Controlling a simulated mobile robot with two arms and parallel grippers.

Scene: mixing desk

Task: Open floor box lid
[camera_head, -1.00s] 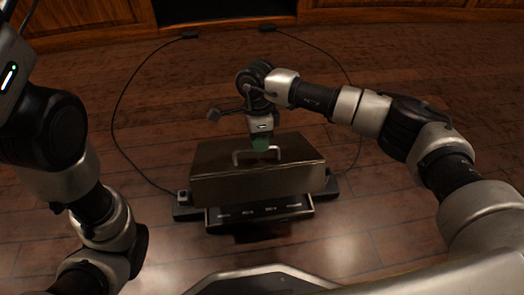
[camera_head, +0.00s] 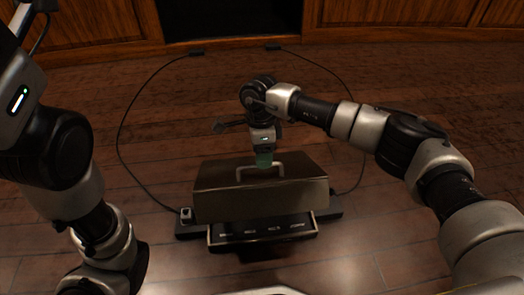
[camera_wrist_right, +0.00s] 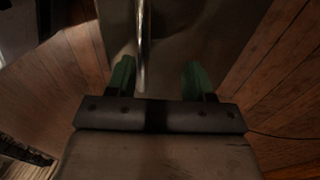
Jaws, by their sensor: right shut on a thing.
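The floor box has a bulky brown-grey lid (camera_head: 262,206) with a pale metal handle (camera_head: 281,168) on top. Below the lid's front, a dark base (camera_head: 262,232) shows with several small sockets or labels. My right gripper (camera_head: 264,162) points down at the handle, its green fingertips around the bar. In the right wrist view the handle bar (camera_wrist_right: 141,45) stands between the two fingers (camera_wrist_right: 158,76), close to the left one. The jaws are shut on the handle. My left arm hangs at the left, its gripper outside the picture.
A dark strip with a small socket block (camera_head: 186,216) lies at the box's left. The wooden floor around the box is otherwise clear.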

